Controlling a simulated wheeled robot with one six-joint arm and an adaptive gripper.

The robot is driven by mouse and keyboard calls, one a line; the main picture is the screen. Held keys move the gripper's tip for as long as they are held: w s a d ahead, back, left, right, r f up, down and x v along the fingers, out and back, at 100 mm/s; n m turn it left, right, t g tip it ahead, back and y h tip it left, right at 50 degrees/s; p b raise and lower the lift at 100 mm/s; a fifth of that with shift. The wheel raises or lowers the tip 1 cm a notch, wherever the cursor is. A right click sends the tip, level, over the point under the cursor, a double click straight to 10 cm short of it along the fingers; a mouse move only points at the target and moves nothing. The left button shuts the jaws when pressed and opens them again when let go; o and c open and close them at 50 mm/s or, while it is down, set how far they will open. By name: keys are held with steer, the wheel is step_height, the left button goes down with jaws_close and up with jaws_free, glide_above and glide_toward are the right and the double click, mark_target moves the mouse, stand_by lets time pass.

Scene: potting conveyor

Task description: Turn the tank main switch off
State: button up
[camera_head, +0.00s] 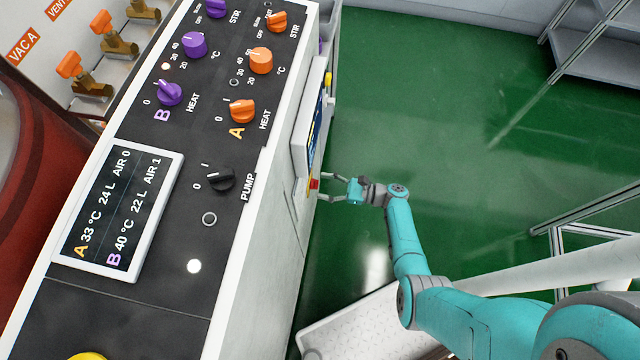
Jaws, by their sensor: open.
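A small red and yellow switch (314,184), which looks like the tank main switch, sits on the right side face of the white control cabinet (262,215). I see it edge-on, so its position cannot be read. My gripper (324,187) is open beside it. One finger is on its far side and one on its near side in the picture. I cannot tell whether the fingers touch the switch or the cabinet. My teal arm comes in from the lower right.
The cabinet top holds purple and orange knobs, a black pump knob (221,180) and a display (118,212) with A and B readings. A side screen (308,135) stands out just beyond my gripper. Green floor (440,130) is open to the right. Metal frames stand at the right edge.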

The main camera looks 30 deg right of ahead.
steer(key=shift+x, duration=0.95)
steer(key=c, duration=1.2)
steer(key=shift+o, duration=0.2)
steer(key=shift+n, duration=0.3)
steer(key=n, duration=1.1)
